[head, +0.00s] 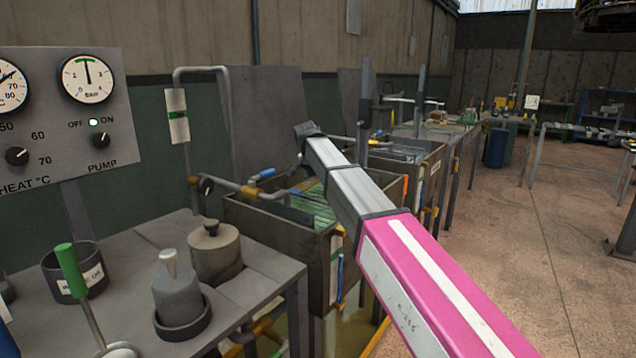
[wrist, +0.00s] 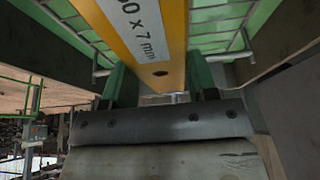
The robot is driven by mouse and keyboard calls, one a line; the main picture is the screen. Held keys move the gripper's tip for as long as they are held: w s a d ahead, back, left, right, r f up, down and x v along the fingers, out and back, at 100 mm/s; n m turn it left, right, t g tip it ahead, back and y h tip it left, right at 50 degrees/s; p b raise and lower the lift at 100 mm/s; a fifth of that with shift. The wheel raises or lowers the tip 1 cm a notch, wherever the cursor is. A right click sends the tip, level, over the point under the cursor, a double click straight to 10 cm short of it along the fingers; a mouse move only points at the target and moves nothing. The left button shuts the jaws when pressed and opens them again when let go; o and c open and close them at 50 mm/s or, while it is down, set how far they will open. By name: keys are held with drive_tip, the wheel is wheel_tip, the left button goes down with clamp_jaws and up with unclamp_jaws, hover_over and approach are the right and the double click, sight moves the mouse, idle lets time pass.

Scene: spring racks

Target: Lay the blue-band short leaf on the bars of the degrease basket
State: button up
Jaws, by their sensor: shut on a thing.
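In the wrist view my gripper (wrist: 162,82) has its two green fingers on either side of a yellow-orange flat leaf (wrist: 172,60). It is shut on this leaf. The leaf has a white label ending in "0 x 7 mm" and a dark hole near the fingers. No blue band shows on the visible part, and its far end is out of view. Thin grey basket bars (wrist: 217,46) over green show on both sides of the leaf. I cannot tell whether the leaf touches them. In the head view my arm hides my gripper, above or beside the tank with green inside (head: 236,212).
A second tank (head: 432,165) stands behind my arm. At left, a bench holds a lidded pot (head: 215,250), a weight-like grey piece (head: 178,296), a dark cup (head: 75,270) and a green-handled tool (head: 70,270). A gauge panel (head: 60,120) stands above. The floor at right is open.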

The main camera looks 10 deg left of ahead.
drive_tip(key=shift+f, duration=1.1)
drive_tip(key=shift+f, duration=0.5)
drive_tip(key=o, duration=1.2)
drive_tip(key=shift+r, duration=0.6)
drive_tip(key=v, duration=1.1)
drive_tip(key=shift+s+r, duration=0.15)
drive_tip(key=shift+r, duration=0.15)
drive_tip(key=shift+s, duration=0.1)
